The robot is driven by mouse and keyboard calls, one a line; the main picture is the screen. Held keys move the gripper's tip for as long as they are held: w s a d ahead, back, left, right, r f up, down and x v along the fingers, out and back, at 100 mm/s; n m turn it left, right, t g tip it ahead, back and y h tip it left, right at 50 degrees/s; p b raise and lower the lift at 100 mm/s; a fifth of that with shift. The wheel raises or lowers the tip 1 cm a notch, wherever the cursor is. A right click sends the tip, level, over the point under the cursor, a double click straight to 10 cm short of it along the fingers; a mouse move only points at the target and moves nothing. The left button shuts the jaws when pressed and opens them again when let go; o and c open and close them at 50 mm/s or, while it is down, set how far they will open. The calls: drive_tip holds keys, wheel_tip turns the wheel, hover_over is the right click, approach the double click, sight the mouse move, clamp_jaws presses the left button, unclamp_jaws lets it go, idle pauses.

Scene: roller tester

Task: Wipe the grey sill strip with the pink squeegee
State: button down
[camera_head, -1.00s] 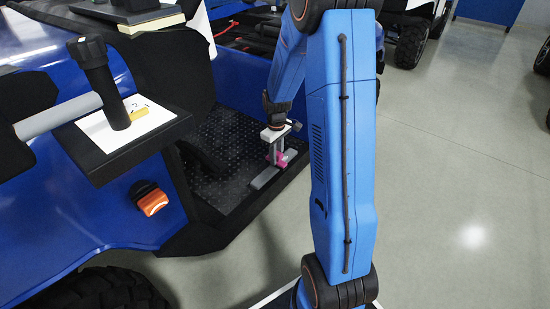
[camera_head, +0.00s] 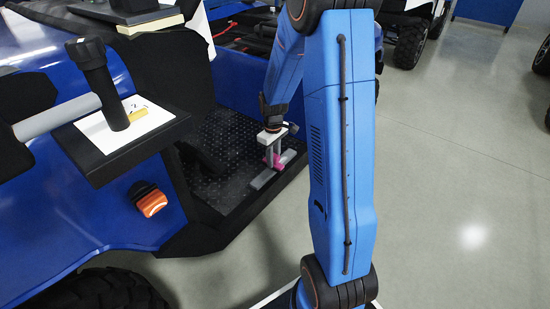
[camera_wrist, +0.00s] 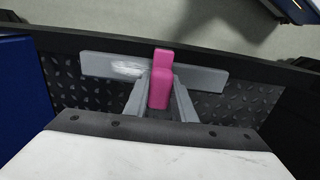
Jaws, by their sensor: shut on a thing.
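The pink squeegee (camera_wrist: 161,80) is between the two grey fingers of my gripper (camera_wrist: 160,98), which is shut on it. In the head view the squeegee (camera_head: 277,163) shows as a small pink patch below my gripper (camera_head: 273,152). The grey sill strip (camera_wrist: 210,74) lies along the edge of the dark tread-plate floor. It also shows in the head view (camera_head: 263,180). The squeegee's far end overlaps the strip in the wrist view; I cannot tell whether they touch. A whitish smear (camera_wrist: 128,68) shows on the strip, left of the squeegee.
The tread-plate floor (camera_head: 230,150) is inside a blue vehicle (camera_head: 110,220). A black shelf (camera_head: 115,160) with a white sheet and an upright dark handle (camera_head: 100,85) stands out at left. An orange-and-black part (camera_head: 151,201) is below it. Open floor (camera_head: 460,180) lies at right.

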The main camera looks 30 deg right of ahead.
drive_tip(key=shift+s+a+f, duration=0.15)
drive_tip(key=shift+s+a, duration=0.05)
drive_tip(key=shift+a, duration=0.15)
drive_tip(key=shift+r, duration=3.05)
